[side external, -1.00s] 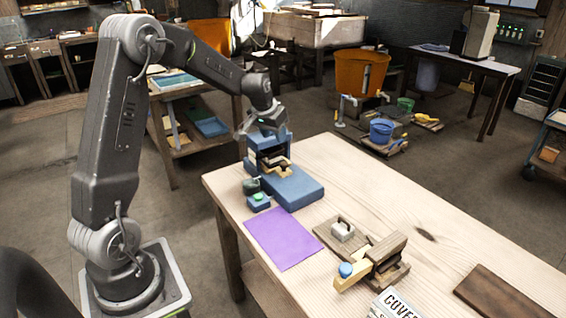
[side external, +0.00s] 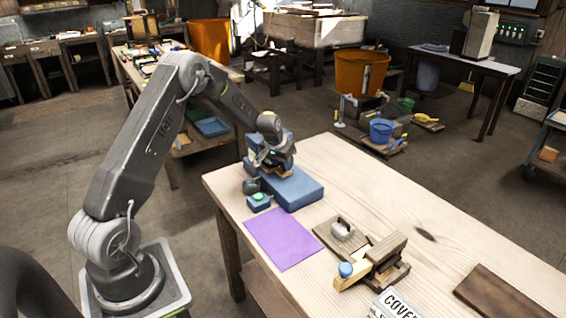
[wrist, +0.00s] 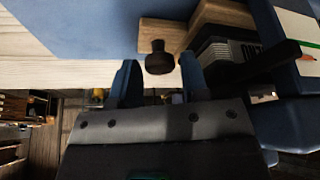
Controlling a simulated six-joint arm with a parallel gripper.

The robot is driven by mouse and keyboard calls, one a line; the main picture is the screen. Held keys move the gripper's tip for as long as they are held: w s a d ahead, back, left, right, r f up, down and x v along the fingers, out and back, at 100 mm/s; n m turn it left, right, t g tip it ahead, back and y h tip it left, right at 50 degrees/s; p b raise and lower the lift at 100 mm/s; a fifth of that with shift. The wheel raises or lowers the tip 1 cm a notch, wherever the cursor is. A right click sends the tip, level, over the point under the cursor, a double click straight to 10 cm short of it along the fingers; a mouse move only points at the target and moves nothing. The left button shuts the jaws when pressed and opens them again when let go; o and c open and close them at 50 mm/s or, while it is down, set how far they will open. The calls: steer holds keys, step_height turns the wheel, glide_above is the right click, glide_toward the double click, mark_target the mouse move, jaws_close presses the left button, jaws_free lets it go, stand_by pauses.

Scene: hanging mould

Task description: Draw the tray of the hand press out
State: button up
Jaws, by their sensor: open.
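The blue hand press (side external: 299,190) stands at the far left corner of the workbench, and its body fills the top and right of the wrist view (wrist: 90,25). Its wooden tray (wrist: 190,30) shows in the wrist view, with a dark round knob (wrist: 158,62) on its front. My gripper (side external: 263,158) is at the press, in front of the tray opening. In the wrist view my gripper (wrist: 159,76) has its two blue fingers apart, with the knob between their tips. I see gaps on both sides of the knob. In the side view my gripper hides most of the tray.
A small blue box with a green button (side external: 258,200) stands in front of the press. A purple sheet (side external: 282,239) lies flat nearby. A wooden clamp-like fixture (side external: 372,262) and a dark board (side external: 497,297) lie further right. The bench (side external: 370,190) is bare behind the fixture.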

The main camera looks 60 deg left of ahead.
steer(key=shift+w+f, duration=0.1)
steer(key=shift+f, duration=0.05)
jaws_close()
steer(key=d, duration=1.3)
jaws_free()
